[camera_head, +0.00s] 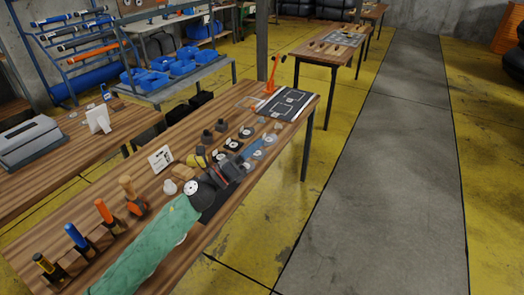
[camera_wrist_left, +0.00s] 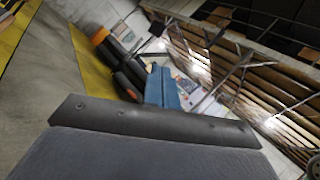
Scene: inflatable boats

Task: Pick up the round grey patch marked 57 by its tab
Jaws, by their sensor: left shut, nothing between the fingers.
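Several small round patches lie on the wooden workbench around my left gripper (camera_head: 250,148). They include a dark-rimmed disc (camera_head: 246,132), another dark-rimmed disc (camera_head: 231,144) and a greyer disc (camera_head: 270,139). Their markings are too small to read, so I cannot tell which is marked 57. My left arm, in a green sleeve, reaches along the bench from the lower left. Its blue fingers are shut and empty, over or beside the discs. They also show pressed together in the left wrist view (camera_wrist_left: 163,88). The gripper hides part of the bench. My right gripper is not in view.
A black board with white lines (camera_head: 289,103) and an orange upright tool (camera_head: 272,72) stand at the bench's far end. Handled tools (camera_head: 105,212), a white card (camera_head: 161,158) and small dark blocks (camera_head: 207,136) line the left side. Grey aisle floor is clear.

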